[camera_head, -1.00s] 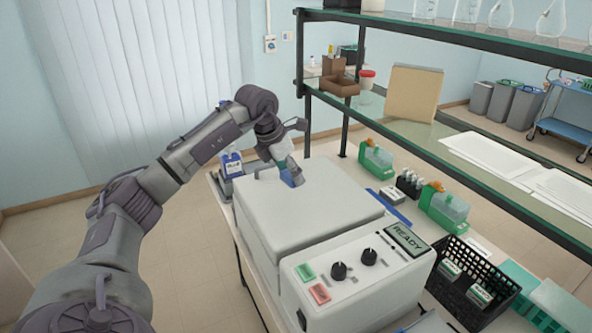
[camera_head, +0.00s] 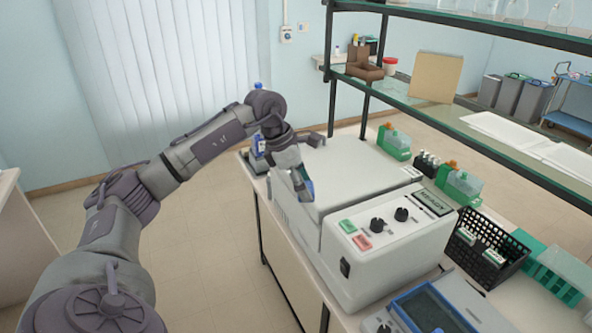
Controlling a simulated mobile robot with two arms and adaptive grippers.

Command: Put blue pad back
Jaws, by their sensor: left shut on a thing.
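My left gripper (camera_head: 304,190) is shut on the blue pad (camera_head: 307,185), of which only a small blue part shows between the fingers. The gripper points down at the left edge of the white machine's lid (camera_head: 355,175). I cannot tell whether the pad touches the machine. My right gripper is not in view.
A blue bottle (camera_head: 259,146) stands behind my left wrist, at the bench's far left end. Green-based containers (camera_head: 394,141) and a black basket (camera_head: 483,252) are right of the machine. A glass shelf (camera_head: 470,127) overhangs the right side.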

